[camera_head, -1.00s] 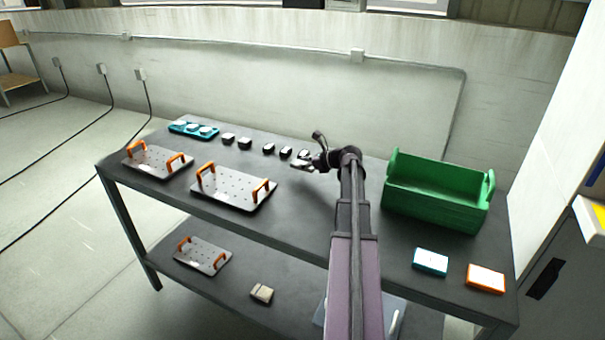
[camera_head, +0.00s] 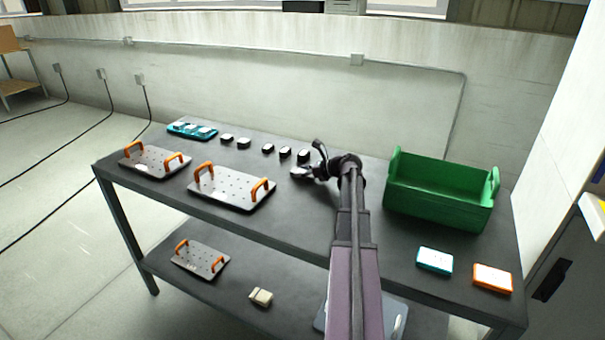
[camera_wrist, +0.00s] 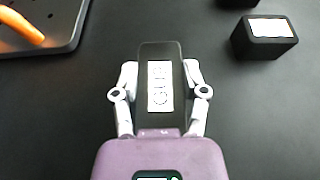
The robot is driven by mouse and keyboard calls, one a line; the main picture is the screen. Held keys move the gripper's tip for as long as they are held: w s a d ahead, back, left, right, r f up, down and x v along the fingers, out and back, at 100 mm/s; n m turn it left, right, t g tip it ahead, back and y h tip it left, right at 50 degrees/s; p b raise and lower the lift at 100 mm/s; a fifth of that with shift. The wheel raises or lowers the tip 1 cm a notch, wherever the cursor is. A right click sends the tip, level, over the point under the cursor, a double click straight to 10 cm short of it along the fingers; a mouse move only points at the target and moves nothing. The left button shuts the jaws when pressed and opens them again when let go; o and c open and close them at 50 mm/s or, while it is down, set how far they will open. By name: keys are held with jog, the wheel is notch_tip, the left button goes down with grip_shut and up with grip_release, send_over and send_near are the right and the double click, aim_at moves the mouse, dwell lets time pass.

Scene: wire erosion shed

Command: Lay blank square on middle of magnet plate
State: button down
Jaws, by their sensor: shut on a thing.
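My gripper (camera_head: 302,173) is over the table behind its middle, to the right of the larger plate. In the wrist view its pale fingers (camera_wrist: 159,92) are shut on a dark, long block, the blank (camera_wrist: 174,52), with a white lettered label on top; I cannot read the label surely. Whether the blank touches the table is unclear. A grey plate with small dark dots and two orange handles (camera_head: 230,190) lies left of my gripper; its corner shows in the wrist view (camera_wrist: 70,42). A similar plate (camera_head: 150,160) lies further left. I cannot tell which is the magnet plate.
Several dark blocks (camera_head: 268,148) with white tops stand in a row behind. A teal tray (camera_head: 173,131) is at the far left. A green bin (camera_head: 440,208), a teal box (camera_head: 435,260) and an orange box (camera_head: 492,278) are right. Another plate (camera_head: 201,260) lies on the lower shelf.

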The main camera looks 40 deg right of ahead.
jog(key=c, duration=0.6)
grip_release()
jog(key=shift+f, duration=0.15)
jog(key=o, duration=0.5)
jog(key=shift+r, duration=0.2)
jog(key=shift+s+r, duration=0.15)
jog(key=shift+s, duration=0.1)
jog(key=shift+p+v, duration=1.45)
jog(key=shift+v, duration=2.05)
jog(key=shift+o, duration=0.3)
